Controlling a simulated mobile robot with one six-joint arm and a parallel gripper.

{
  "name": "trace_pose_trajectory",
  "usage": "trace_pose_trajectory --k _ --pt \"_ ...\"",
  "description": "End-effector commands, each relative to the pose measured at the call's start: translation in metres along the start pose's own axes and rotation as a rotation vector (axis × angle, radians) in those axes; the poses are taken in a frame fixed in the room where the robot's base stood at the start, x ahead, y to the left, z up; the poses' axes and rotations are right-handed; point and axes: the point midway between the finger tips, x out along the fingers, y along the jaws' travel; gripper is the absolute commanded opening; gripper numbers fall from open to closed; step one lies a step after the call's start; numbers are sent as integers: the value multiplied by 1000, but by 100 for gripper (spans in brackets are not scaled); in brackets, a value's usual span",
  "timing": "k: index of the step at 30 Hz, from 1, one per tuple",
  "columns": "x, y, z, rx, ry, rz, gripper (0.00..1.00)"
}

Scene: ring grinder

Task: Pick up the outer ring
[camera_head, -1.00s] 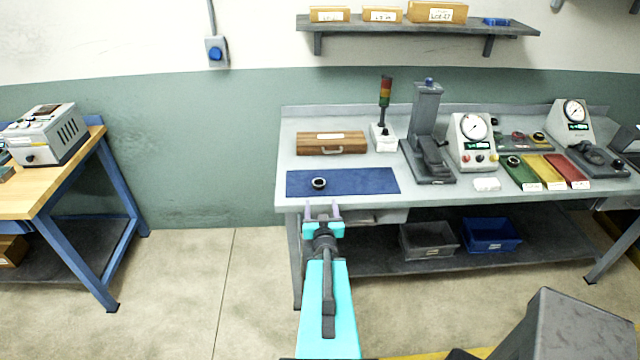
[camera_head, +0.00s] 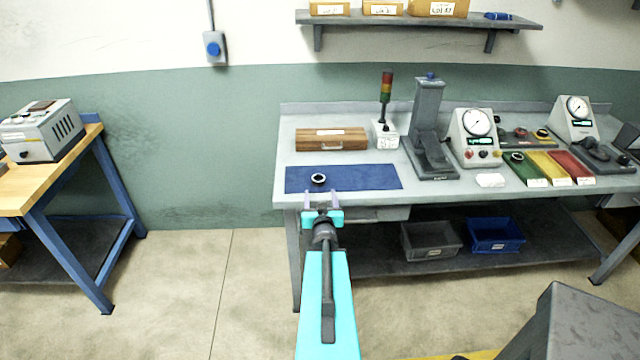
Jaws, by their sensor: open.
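The outer ring (camera_head: 318,184) is a small dark ring with a lighter middle. It lies on the blue mat (camera_head: 360,178) near the front left of the grey workbench (camera_head: 440,192). My gripper (camera_head: 321,196) is open and empty at the bench's front edge. Its two purple-grey fingers point toward the mat, a little in front of the ring and apart from it as seen here. My cyan arm comes up from the bottom of the view.
A wooden box (camera_head: 331,140) sits behind the mat. A signal light (camera_head: 386,100), a grey press (camera_head: 428,130) and a dial gauge (camera_head: 476,138) stand to the right. Green, yellow and red trays lie further right. A wooden-topped table (camera_head: 85,135) stands at left.

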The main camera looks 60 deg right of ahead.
Motion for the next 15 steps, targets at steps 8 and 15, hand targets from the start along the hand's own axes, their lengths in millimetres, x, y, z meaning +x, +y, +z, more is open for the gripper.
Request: trace_pose_trajectory --k 8,15 --pt "9 -1 3 0 0 -5 62" --pt "15 -2 3 -1 -1 -6 62"
